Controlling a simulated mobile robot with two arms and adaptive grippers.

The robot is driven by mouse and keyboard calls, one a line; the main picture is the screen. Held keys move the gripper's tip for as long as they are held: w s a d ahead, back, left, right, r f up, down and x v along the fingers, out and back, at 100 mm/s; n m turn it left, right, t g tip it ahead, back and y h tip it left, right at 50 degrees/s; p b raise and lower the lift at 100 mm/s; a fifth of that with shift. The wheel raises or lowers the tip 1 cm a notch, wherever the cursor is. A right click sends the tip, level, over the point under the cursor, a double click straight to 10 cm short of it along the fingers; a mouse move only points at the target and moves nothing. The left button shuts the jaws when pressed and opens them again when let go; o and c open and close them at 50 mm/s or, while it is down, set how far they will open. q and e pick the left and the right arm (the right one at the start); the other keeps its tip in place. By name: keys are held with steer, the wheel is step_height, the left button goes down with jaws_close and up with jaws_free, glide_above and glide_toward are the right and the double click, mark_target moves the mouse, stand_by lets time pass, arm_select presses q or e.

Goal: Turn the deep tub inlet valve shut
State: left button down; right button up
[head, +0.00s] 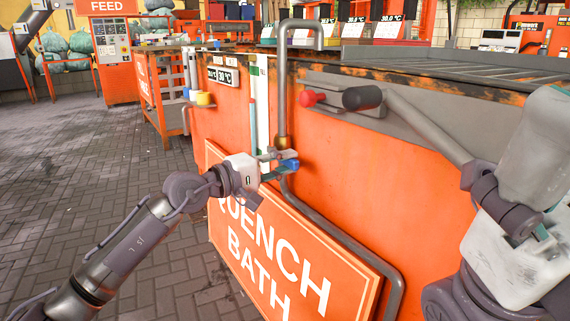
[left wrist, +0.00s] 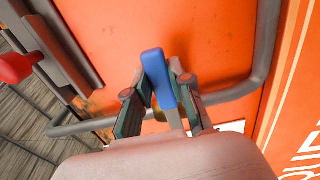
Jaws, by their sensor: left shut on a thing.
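The inlet valve has a blue lever handle (head: 289,165) and a brass-coloured body (head: 281,143) on the grey pipe (head: 282,90) at the front of the orange tub. My left gripper (head: 279,163) is shut on the blue handle. In the left wrist view the blue handle (left wrist: 158,78) stands between the two fingers of my left gripper (left wrist: 160,100), its end sticking out past them. The valve body is mostly hidden there. My right arm is at the right edge of the head view; its fingers cannot be made out.
The orange tub wall (head: 400,170) fills the middle. A "QUENCH BATH" sign (head: 290,265) and a bent grey pipe (head: 340,235) lie below the valve. The paved floor (head: 100,150) at left is clear.

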arm_select(q)
steer(key=c, duration=1.3)
jaws_free()
steer(key=shift+s+d+f, duration=0.15)
steer(key=shift+s+f, duration=0.05)
steer(key=shift+f, duration=0.15)
steer(key=shift+c, duration=0.2)
steer(key=o, duration=0.3)
steer(key=shift+a+r, duration=0.15)
steer(key=shift+a, duration=0.05)
steer(key=shift+o, duration=0.2)
steer(key=shift+r, duration=0.1)
steer(key=v, duration=1.2)
steer(key=shift+a, duration=0.1)
